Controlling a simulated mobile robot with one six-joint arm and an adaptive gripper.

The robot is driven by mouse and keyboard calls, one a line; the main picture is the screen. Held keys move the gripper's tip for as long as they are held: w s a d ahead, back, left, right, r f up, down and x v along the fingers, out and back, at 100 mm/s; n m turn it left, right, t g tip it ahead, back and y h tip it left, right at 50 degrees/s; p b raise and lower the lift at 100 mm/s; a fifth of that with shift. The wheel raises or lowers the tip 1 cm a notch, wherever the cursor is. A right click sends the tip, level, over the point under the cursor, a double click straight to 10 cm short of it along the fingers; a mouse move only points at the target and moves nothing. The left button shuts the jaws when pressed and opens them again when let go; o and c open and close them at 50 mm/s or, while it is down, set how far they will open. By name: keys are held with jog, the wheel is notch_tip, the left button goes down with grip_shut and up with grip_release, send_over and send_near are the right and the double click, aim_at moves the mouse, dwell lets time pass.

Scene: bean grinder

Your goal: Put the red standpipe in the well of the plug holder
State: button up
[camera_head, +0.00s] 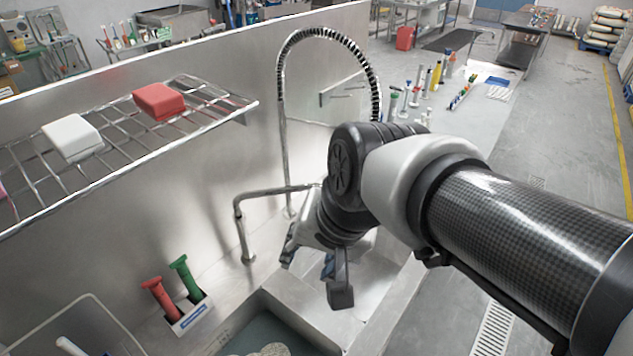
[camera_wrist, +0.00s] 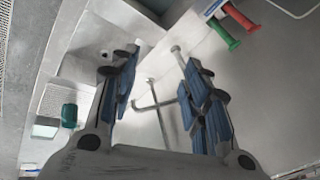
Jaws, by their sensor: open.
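The red standpipe (camera_head: 160,298) leans to the left in the head view, with its lower end at the pale plug holder (camera_head: 192,318). I cannot tell whether that end is inside a well. A green standpipe (camera_head: 186,278) leans beside it at the same holder. In the wrist view the red standpipe (camera_wrist: 222,34), the green standpipe (camera_wrist: 240,18) and part of the holder (camera_wrist: 212,8) show at the top right. My gripper (camera_head: 315,270) is open and empty over the sink area, to the right of the holder and apart from it. Its blue-padded fingers (camera_wrist: 155,60) are spread in the wrist view.
A metal faucet (camera_head: 242,222) and a tall coiled spray hose (camera_head: 284,120) stand between the holder and my arm. A wire shelf (camera_head: 110,145) with a red block (camera_head: 158,102) and a white block (camera_head: 72,138) hangs above. A clear bin (camera_head: 75,322) stands left of the holder.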

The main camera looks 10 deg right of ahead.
jog(key=s+d+f+n+h, duration=0.1)
jog(key=s+d+n+h, duration=0.1)
jog(key=s+d+n, duration=0.2)
jog(key=s+d, duration=0.3)
jog(key=s, duration=0.2)
jog(key=shift+s+d+f+n, duration=0.15)
jog(key=shift+s+f+n, duration=0.05)
jog(key=shift+f+n, duration=0.2)
